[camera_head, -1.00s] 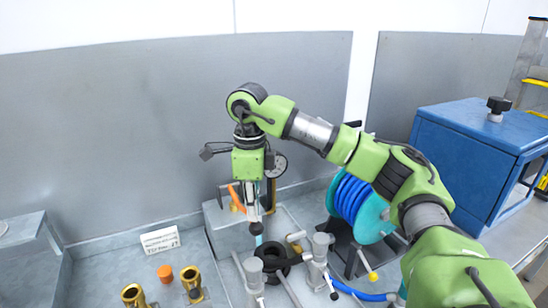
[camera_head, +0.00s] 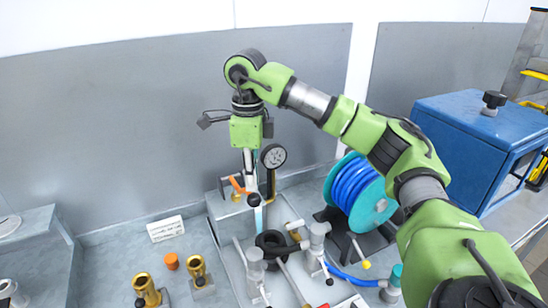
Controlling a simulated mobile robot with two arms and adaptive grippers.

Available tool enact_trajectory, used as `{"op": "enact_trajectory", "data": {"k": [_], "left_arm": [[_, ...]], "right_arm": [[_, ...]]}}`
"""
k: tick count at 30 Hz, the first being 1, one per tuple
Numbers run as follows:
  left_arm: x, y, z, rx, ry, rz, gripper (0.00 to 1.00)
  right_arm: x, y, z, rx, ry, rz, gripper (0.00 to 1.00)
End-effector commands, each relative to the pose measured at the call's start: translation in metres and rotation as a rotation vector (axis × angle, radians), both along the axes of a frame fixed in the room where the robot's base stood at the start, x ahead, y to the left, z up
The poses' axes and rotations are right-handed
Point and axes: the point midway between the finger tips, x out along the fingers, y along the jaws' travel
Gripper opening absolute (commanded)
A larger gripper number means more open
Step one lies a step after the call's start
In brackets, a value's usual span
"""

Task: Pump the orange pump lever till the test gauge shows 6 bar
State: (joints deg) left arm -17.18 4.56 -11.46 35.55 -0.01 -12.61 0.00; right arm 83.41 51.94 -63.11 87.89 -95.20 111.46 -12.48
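The orange pump lever (camera_head: 236,184) shows just left of my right gripper, above a grey box-shaped base (camera_head: 226,209). My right gripper (camera_head: 254,199) points down beside the lever, its fingers close together. From this angle I cannot tell whether the fingers touch or hold the lever. The test gauge (camera_head: 273,156), a round dial in a black rim, stands just right of the gripper. Its needle is too small to read. My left gripper is not in view.
A blue hose reel (camera_head: 357,187) stands right of the pump, with grey valve fittings (camera_head: 317,240) and a black ring (camera_head: 271,243) in front. Brass fittings (camera_head: 145,289), an orange cap (camera_head: 171,261) and a white label (camera_head: 166,229) are at left. A blue cabinet (camera_head: 462,150) is at right.

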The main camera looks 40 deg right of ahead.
Motion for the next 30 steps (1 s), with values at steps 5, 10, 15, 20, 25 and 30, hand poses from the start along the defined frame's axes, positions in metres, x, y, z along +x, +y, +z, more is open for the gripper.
{"op": "enact_trajectory", "data": {"k": [5,10,15,20,25,30], "left_arm": [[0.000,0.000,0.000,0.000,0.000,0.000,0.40],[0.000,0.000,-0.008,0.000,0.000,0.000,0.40],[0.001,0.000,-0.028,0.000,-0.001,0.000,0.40],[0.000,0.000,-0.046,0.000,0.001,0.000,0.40],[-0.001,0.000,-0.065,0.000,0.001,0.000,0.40],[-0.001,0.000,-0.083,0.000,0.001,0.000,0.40]], "right_arm": [[0.000,0.000,0.000,0.000,0.000,0.000,0.10],[-0.001,0.000,-0.010,0.000,0.001,0.000,0.10],[-0.003,0.000,-0.041,-0.002,0.004,0.000,0.10],[-0.005,0.001,-0.069,-0.002,0.006,0.000,0.10],[-0.006,0.001,-0.097,-0.002,0.005,-0.001,0.10],[-0.008,0.001,-0.125,-0.003,0.004,-0.002,0.10]]}}
